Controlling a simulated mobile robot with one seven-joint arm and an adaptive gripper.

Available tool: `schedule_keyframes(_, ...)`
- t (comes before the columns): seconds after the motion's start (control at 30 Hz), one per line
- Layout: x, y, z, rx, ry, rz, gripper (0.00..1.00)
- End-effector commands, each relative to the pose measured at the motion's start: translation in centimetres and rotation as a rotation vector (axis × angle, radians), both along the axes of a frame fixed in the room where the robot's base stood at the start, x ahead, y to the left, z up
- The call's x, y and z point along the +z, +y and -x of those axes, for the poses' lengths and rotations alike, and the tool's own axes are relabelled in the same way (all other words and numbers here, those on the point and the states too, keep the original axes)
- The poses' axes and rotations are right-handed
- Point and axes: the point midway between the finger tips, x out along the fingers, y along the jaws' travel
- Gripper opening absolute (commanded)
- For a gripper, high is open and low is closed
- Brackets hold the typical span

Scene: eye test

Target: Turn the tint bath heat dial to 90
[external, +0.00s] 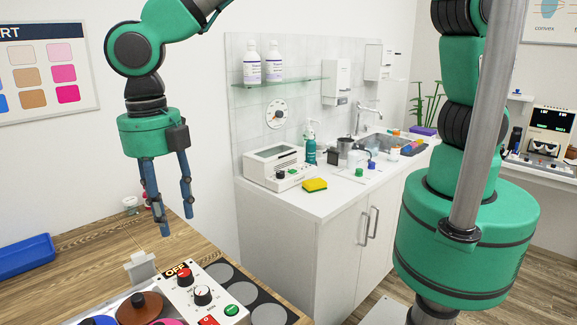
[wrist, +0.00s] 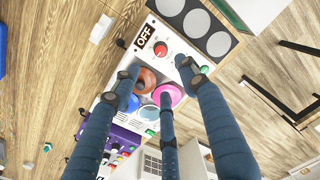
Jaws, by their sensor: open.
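The tint bath (external: 222,292) stands on the wooden table in the lower part of the external view. Its white panel carries a red knob (external: 185,275) beside an OFF sign (external: 177,270), a dark knob on a round pale scale (external: 202,295), a green button (external: 231,310) and a red switch (external: 208,321). The scale numbers are too small to read, and I cannot tell which knob is the heat dial. In the wrist view the red knob (wrist: 160,49) shows beyond my fingers; a finger partly covers the panel's right side. My gripper (external: 176,222) is open and empty, above the panel, touching nothing.
Brown (external: 139,308) and pink (wrist: 168,95) round lids or baths sit beside the panel. A pale upright holder (external: 141,268) stands behind it. A blue tray (external: 25,257) lies at left. A white cabinet (external: 310,230) with a counter stands behind. Bare table lies at left.

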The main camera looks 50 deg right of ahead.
Motion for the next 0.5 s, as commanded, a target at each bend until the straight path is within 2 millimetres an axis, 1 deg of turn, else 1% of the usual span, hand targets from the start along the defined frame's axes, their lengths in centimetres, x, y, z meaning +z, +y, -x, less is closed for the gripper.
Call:
schedule_keyframes(0.17, -0.9, -0.1, 0.0, -0.001, 0.0, 0.001, 0.44)
schedule_keyframes(0.27, -1.9, -0.1, 0.0, -0.001, 0.0, 0.002, 0.44)
schedule_keyframes(0.37, -3.1, -0.2, 0.0, -0.001, 0.001, 0.002, 0.44)
schedule_keyframes(0.5, -5.3, -0.3, 0.1, -0.001, 0.002, 0.004, 0.44)
